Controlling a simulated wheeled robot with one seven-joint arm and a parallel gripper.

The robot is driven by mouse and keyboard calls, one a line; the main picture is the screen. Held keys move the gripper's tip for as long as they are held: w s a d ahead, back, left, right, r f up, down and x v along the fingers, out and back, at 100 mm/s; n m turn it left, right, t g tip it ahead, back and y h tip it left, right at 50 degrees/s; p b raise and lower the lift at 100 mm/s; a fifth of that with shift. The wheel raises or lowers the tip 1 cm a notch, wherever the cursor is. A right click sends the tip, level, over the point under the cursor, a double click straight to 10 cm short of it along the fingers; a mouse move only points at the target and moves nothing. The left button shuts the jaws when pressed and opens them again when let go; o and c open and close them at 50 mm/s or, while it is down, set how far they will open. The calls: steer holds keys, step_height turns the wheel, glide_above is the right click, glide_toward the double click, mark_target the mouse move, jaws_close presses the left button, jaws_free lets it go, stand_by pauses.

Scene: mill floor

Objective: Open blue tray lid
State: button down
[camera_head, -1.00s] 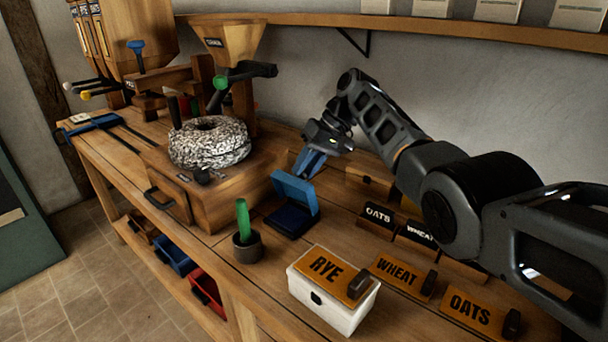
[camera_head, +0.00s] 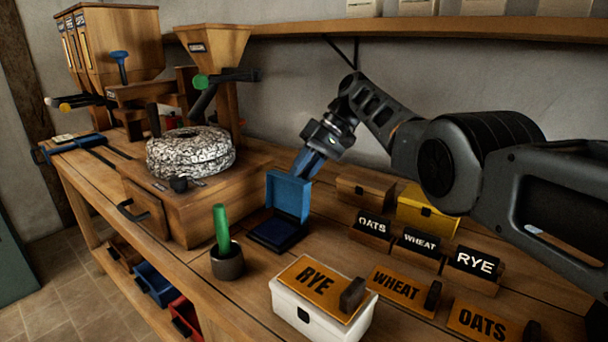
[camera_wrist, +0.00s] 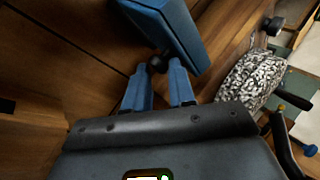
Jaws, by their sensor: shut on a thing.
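The blue tray (camera_head: 278,237) stands on the wooden bench with its dark inside showing. Its blue lid (camera_head: 288,195) is raised and stands nearly upright at the back edge. My gripper (camera_head: 303,172) is behind the lid, with its blue fingers reaching down to it. In the wrist view, my gripper (camera_wrist: 160,74) is shut on a small dark knob (camera_wrist: 157,63) at the edge of the lid (camera_wrist: 178,28).
A dark cup (camera_head: 228,262) with a green handle stands in front of the tray. The mill with its speckled stone (camera_head: 190,151) is to the left. The white box (camera_head: 320,315), label blocks and yellow box (camera_head: 427,211) are to the right.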

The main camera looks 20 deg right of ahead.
steer(key=shift+s+a+f+g, duration=0.1)
steer(key=shift+s+f+g, duration=0.1)
steer(key=shift+f, duration=0.45)
steer(key=shift+s+a+f+g, duration=0.1)
steer(key=shift+s+f, duration=0.1)
steer(key=shift+f, duration=0.45)
steer(key=c, duration=1.1)
jaws_free()
steer(key=shift+o, duration=0.8)
steer(key=shift+w, duration=0.15)
steer(key=v, duration=0.9)
steer(key=shift+r, duration=0.3)
steer(key=shift+a, duration=0.2)
steer(key=shift+s, duration=0.2)
